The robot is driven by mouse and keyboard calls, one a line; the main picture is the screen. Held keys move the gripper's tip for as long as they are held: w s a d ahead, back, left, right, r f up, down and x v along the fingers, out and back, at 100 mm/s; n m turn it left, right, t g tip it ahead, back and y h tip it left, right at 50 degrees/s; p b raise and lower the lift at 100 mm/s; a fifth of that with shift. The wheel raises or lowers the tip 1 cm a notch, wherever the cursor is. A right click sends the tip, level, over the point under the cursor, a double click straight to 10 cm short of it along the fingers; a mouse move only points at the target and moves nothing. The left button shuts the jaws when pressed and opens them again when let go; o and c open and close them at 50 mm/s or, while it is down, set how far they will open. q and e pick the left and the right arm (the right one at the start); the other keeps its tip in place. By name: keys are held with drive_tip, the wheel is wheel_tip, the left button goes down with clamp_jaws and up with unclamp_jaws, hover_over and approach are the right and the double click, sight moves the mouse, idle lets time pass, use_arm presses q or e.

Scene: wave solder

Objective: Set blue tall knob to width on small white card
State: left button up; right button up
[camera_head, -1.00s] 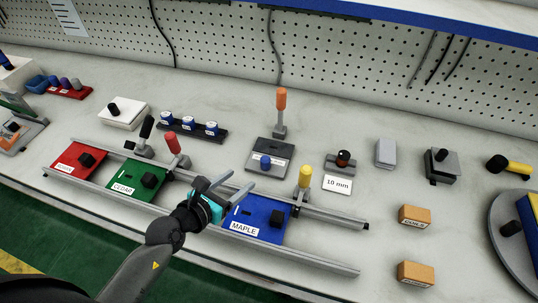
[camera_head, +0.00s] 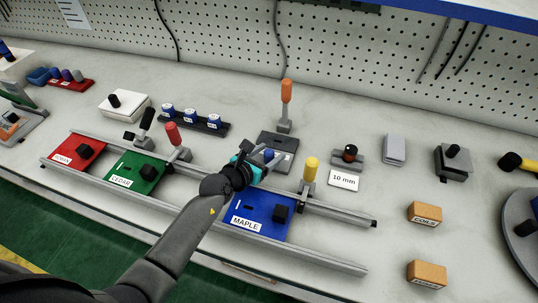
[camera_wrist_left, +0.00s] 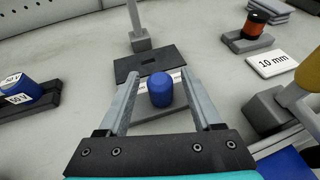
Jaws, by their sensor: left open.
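The blue tall knob (camera_wrist_left: 160,92) stands upright on a grey-and-dark fixture (camera_head: 287,142) with a slotted dark plate (camera_wrist_left: 148,64). In the head view the knob (camera_head: 268,155) is partly hidden by my gripper. My left gripper (camera_wrist_left: 160,78) is open, with one finger on each side of the knob; gaps show between the fingers and the knob in the wrist view. In the head view the left gripper (camera_head: 265,157) reaches over the fixture's front. The small white card (camera_head: 343,180) reads "10 mm" and lies right of the fixture. My right gripper is not in view.
An orange-handled lever (camera_head: 286,105) stands behind the fixture. A yellow-handled clamp (camera_head: 310,172) stands to the right, and a red-handled one (camera_head: 174,140) to the left. The blue MAPLE plate (camera_head: 250,203) lies in front between rails. A black rack (camera_head: 205,127) holds blue-and-white cylinders.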

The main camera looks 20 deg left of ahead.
use_arm(q)
drive_tip(key=shift+w, duration=0.15)
clamp_jaws()
idle(0.5)
drive_tip(key=shift+f, duration=0.1)
idle(0.8)
